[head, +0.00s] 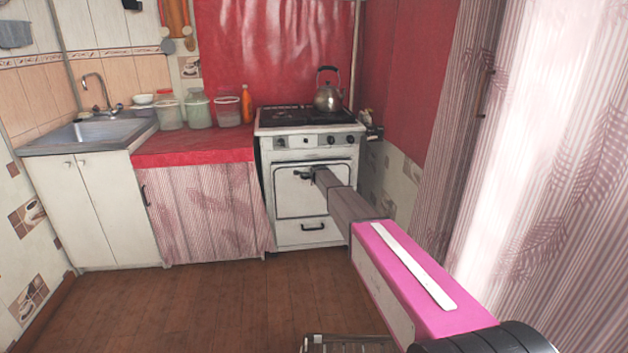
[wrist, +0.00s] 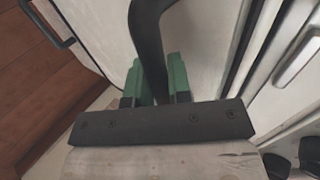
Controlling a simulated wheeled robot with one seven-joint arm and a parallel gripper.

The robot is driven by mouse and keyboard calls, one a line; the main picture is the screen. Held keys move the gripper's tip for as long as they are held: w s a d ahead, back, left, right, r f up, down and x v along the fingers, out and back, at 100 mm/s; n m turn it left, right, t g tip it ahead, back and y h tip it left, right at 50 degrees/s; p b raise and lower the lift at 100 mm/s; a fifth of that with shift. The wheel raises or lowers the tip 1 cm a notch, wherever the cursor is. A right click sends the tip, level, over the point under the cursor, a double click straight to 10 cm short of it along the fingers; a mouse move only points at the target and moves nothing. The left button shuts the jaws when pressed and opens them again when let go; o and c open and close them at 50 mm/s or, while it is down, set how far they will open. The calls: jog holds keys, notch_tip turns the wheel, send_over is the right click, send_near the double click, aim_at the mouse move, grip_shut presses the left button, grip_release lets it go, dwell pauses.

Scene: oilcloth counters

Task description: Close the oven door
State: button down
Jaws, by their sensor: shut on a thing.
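The white oven door (head: 296,205) is on the front of the stove (head: 265,150), below its knobs. It looks upright or nearly so; I cannot tell whether a small gap is left at its top. Its dark handle (head: 299,174) is partly hidden by my gripper (head: 316,175). In the wrist view, the green fingers of my gripper (wrist: 156,80) are shut on the black door handle (wrist: 150,35), one finger on each side. The white door front (wrist: 88,35) shows left of the handle there.
A metal kettle (head: 328,97) stands on the stovetop. A drawer with a dark handle (head: 312,227) is below the door. A red-topped counter (head: 195,150) with jars stands left of the stove. The wooden floor (head: 200,305) in front is mostly clear. A curtain (head: 540,200) hangs at right.

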jog(key=shift+w+r, duration=0.1)
jog(key=shift+w, duration=0.15)
jog(key=c, duration=1.1)
grip_release()
jog(key=shift+a, duration=0.1)
jog(key=shift+o, duration=0.2)
jog(key=shift+s, duration=0.15)
jog(key=shift+s+r, duration=0.15)
jog(key=shift+s, duration=0.05)
jog(key=v, duration=1)
